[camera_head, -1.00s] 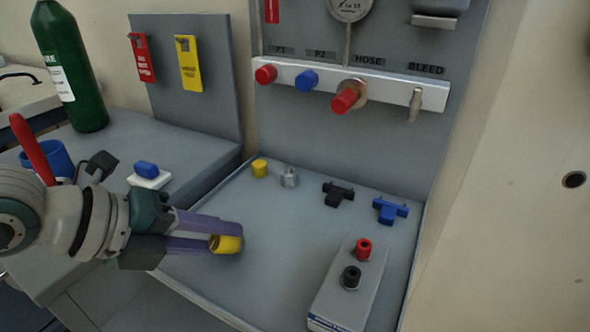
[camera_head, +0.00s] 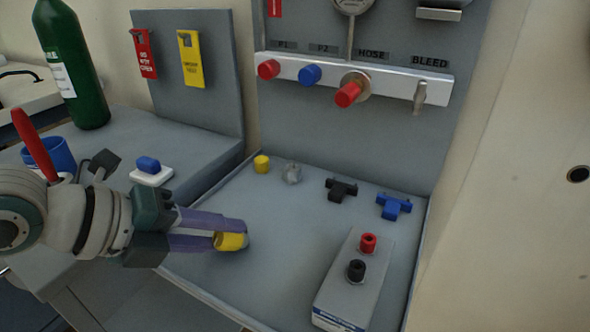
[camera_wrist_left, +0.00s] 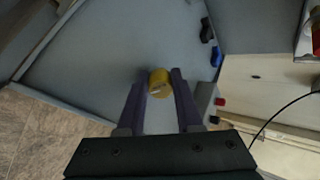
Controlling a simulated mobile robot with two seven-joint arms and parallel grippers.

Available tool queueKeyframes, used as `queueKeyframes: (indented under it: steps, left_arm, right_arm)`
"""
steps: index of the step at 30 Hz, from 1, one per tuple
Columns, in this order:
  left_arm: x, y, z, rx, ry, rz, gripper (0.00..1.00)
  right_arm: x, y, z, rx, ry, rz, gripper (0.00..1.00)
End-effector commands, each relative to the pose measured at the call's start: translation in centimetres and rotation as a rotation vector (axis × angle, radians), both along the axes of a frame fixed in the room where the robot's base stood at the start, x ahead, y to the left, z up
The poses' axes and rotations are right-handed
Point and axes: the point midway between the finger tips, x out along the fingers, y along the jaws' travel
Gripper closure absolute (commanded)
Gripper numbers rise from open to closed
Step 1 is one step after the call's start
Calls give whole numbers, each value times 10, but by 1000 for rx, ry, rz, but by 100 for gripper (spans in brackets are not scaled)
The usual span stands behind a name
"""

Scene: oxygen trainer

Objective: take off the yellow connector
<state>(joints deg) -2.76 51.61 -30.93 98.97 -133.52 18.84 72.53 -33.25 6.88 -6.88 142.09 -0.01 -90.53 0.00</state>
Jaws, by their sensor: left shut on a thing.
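My left gripper (camera_head: 238,240) comes in from the left and is shut on a yellow connector (camera_head: 230,241), a short cylinder held between the purple fingertips over the left part of the grey tray (camera_head: 290,230). In the left wrist view the yellow connector (camera_wrist_left: 159,82) sits between the two fingertips (camera_wrist_left: 160,83). Whether it touches the tray is hard to tell. A second, smaller yellow piece (camera_head: 261,164) stands at the tray's back left. My right gripper is not in view.
A metal fitting (camera_head: 292,173), a black tee (camera_head: 341,189) and a blue tee (camera_head: 393,206) lie along the tray's back. A grey box (camera_head: 340,297) with red and black knobs is at right. The panel's white manifold (camera_head: 390,84) carries red and blue caps. The tray's middle is clear.

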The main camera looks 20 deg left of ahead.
Motion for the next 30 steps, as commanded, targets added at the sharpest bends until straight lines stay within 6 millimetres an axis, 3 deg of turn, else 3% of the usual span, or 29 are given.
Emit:
queueKeyframes:
  steps: [1,20,21,30]
  left_arm:
    - [-6,4,-14,18,28,2,100]
    - [-9,3,-26,23,32,-3,100]
    - [-9,3,-26,23,32,-3,65]
    - [-13,6,-22,22,34,-3,31]
  right_arm:
    - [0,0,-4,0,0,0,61]
    - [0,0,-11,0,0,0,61]
    - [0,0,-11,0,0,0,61]
    - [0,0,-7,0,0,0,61]
